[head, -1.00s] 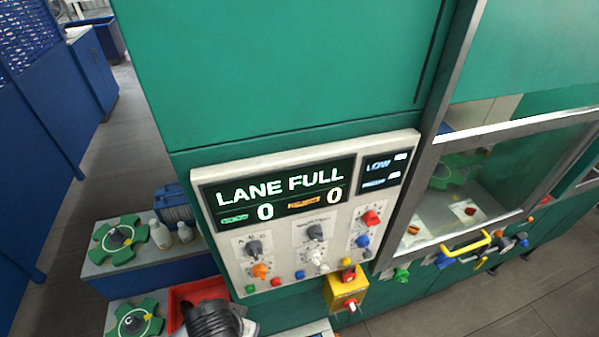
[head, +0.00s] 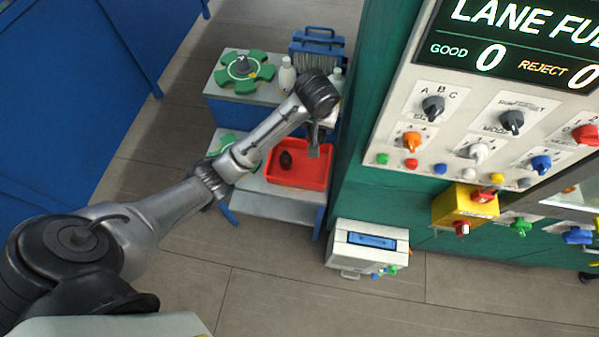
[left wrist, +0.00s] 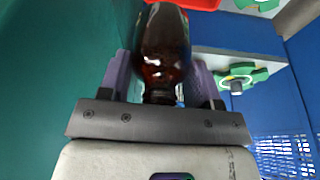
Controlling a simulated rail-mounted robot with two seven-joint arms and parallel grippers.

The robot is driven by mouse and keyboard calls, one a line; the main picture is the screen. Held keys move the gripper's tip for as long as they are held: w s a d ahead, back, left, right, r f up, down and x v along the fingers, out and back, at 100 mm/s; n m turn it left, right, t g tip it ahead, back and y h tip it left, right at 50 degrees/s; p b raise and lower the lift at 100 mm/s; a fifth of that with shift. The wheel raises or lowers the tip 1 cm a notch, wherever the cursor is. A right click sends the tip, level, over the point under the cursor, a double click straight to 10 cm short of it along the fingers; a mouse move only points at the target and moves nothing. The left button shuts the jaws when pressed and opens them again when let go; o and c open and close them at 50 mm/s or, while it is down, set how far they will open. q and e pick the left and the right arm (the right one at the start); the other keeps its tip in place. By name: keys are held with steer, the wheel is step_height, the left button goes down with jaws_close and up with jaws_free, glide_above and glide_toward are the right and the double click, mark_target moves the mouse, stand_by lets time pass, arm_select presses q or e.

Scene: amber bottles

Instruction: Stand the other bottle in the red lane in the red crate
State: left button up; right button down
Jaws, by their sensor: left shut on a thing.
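The red crate (head: 283,178) sits on a low shelf beside the green machine. One dark amber bottle (head: 286,160) is inside it, toward the left. My left gripper (head: 318,142) is over the right part of the crate in the head view. In the left wrist view it is shut on a second amber bottle (left wrist: 165,48), with one finger on each side. The crate's edge also shows at the top of the left wrist view (left wrist: 198,4). The held bottle is hard to make out in the head view. The red lane and my right gripper are not in view.
White bottles (head: 287,76) and a green star wheel (head: 243,70) stand on the shelf behind the crate. The green machine with its control panel (head: 480,120) is close on the right. A white box (head: 367,250) stands on the floor in front.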

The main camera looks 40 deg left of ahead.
arm_select(q)
steer(key=w+a+f+n+b, duration=0.2)
steer(key=w+a+f+b, duration=0.2)
steer(key=f+b, duration=0.35)
steer(key=n+b, duration=0.2)
steer(key=b, duration=1.3)
glide_above(312, 169)
steer(key=shift+g+y, duration=0.3)
steer(key=shift+y, duration=0.1)
steer(key=shift+f, duration=14.75)
steer(key=shift+f, duration=0.1)
steer(key=shift+f, duration=0.15)
steer(key=o, duration=1)
steer(key=shift+c, duration=0.2)
